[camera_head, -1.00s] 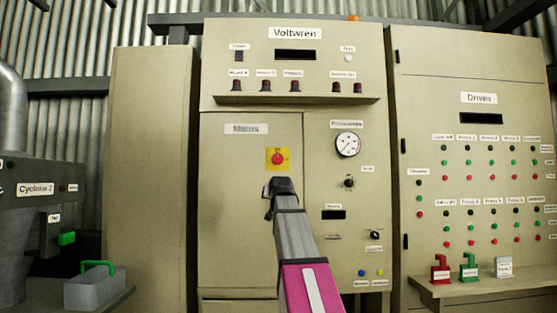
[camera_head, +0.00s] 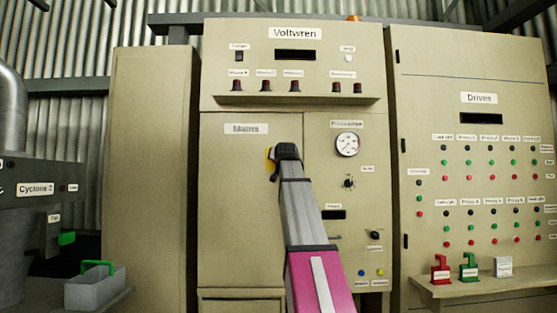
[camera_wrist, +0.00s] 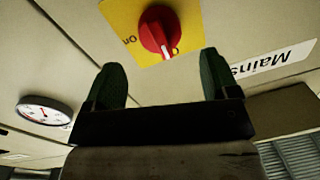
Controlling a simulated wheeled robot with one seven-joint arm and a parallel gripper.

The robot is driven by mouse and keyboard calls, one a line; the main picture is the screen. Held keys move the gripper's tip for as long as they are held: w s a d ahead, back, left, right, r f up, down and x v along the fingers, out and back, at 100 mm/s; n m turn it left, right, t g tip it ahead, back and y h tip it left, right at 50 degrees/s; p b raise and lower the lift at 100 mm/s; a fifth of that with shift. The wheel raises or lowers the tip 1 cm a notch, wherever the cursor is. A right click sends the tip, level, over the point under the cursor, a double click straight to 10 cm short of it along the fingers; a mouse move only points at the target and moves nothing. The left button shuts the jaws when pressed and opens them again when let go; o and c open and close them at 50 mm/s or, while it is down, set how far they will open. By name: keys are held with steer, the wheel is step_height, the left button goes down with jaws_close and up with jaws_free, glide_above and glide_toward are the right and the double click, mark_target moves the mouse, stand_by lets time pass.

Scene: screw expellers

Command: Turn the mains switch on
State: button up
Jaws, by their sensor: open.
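The mains switch is a red rotary knob (camera_wrist: 159,31) on a yellow plate (camera_wrist: 120,14), on the cabinet door below the "Mains" label (camera_head: 246,129). In the wrist view the plate reads "On" to the left of the knob, and the knob's white mark points down toward my gripper. My gripper (camera_wrist: 161,78) is open, its two green fingers apart on either side below the knob, with nothing between them. In the head view my gripper (camera_head: 284,152) covers the knob, and only the yellow plate's left edge (camera_head: 269,158) shows.
A shelf (camera_head: 300,99) juts out above the door. A dial gauge (camera_head: 347,145) and a black knob (camera_head: 348,183) sit to the right. A ledge with red (camera_head: 440,270) and green (camera_head: 468,268) padlock-like items is at the lower right.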

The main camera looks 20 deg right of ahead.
steer(key=w, duration=0.2)
steer(key=w+d, duration=0.1)
steer(key=w, duration=0.2)
steer(key=shift+w, duration=0.3)
steer(key=shift+c, duration=0.4)
steer(key=c, duration=1.2)
